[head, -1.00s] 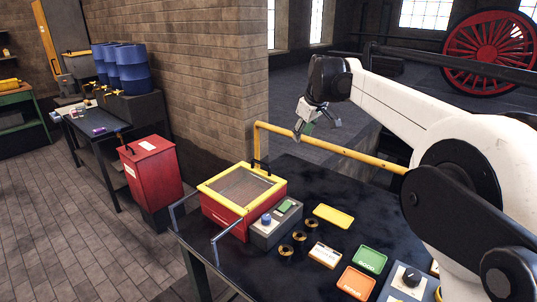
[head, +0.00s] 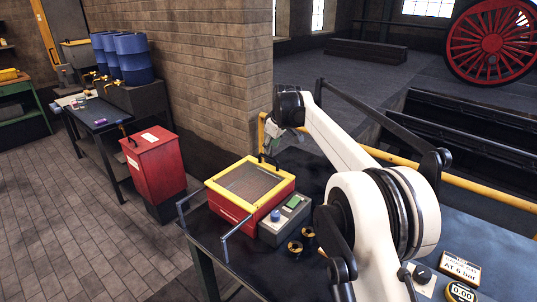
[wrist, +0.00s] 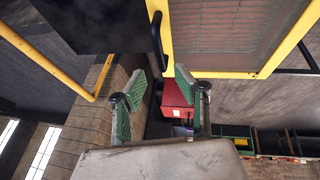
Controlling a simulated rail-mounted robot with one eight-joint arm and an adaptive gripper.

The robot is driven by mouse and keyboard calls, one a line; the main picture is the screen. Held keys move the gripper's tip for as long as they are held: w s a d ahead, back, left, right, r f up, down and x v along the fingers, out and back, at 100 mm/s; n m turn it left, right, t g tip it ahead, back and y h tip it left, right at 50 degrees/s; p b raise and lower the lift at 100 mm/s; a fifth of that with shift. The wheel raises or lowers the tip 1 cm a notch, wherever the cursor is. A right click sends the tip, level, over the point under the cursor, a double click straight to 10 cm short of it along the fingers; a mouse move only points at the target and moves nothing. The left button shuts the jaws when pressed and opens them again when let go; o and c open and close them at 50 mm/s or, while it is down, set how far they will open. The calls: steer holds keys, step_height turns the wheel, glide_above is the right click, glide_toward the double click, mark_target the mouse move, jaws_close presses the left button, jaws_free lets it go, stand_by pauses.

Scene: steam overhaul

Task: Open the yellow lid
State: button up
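The yellow lid (head: 262,186) lies flat and closed on a red box (head: 232,206) on the dark bench. It is a yellow frame around a brownish panel. A black handle (wrist: 157,40) stands on one edge of its frame in the wrist view. The lid frame also shows at the top of the wrist view (wrist: 230,75). My gripper (head: 272,140) is near the lid's far edge, close to the handle. In the wrist view, its green-padded fingers (wrist: 160,84) are spread apart with nothing between them. The handle appears just beyond the fingertips; no contact is visible.
A grey control box (head: 285,222) with a blue knob stands against the red box. Brass rings (head: 295,248) lie beside it. A red bin (head: 152,165) stands left of the bench. A yellow rail (head: 480,202) runs behind the bench.

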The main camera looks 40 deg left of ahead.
mark_target(268, 157)
steer(key=shift+p+x, duration=0.45)
steer(key=shift+x, duration=2.65)
jaws_close()
